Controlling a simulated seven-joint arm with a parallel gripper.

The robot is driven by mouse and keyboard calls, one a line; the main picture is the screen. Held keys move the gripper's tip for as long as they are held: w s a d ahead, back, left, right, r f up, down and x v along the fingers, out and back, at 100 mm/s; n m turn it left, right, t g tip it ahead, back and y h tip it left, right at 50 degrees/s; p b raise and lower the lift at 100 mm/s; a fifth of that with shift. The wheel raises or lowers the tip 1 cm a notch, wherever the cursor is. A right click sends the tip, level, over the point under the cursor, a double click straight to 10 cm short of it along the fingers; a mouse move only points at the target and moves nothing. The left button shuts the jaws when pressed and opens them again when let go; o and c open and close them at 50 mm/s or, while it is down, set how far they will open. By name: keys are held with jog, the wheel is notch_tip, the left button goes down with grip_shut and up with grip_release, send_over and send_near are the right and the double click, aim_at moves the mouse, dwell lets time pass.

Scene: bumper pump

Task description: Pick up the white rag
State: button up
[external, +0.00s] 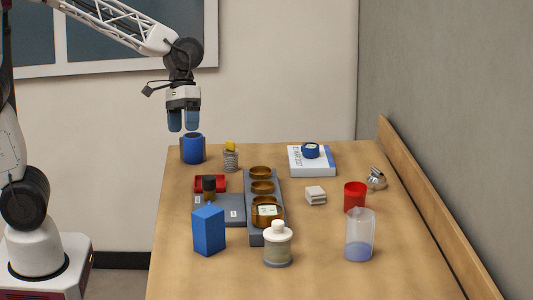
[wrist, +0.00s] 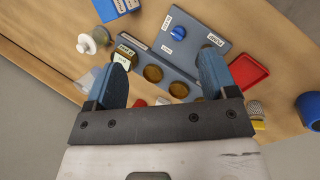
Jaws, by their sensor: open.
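The white rag (external: 316,195) appears as a small folded off-white stack on the table, right of the grey holder with brown bowls, in the external view. In the wrist view I cannot clearly make it out; my gripper body covers much of that area. My gripper (external: 183,122) hangs pointing down, empty, above the blue cup at the table's far left, well away from the rag. In the wrist view the two blue fingers of my gripper (wrist: 166,70) are spread apart with nothing between them.
The front right table is clear.

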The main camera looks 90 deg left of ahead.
jog(key=w+a+f+n+h, duration=0.2)
jog(key=w+f+n, duration=0.1)
jog(key=w, duration=0.6)
jog(key=n+t+h, duration=0.3)
jog(key=n+h, duration=0.4)
jog(key=n, duration=0.4)
send_near(314, 188)
jog(key=shift+w+d+f, duration=0.1)
jog(key=shift+d+f, duration=0.5)
jog(key=shift+d, duration=0.25)
jog(key=shift+d, duration=0.1)
jog(key=shift+x, duration=1.25)
jog(key=shift+f, duration=0.1)
jog(key=shift+x, duration=2.6)
jog(key=shift+w, duration=0.1)
jog(key=shift+c, duration=0.3)
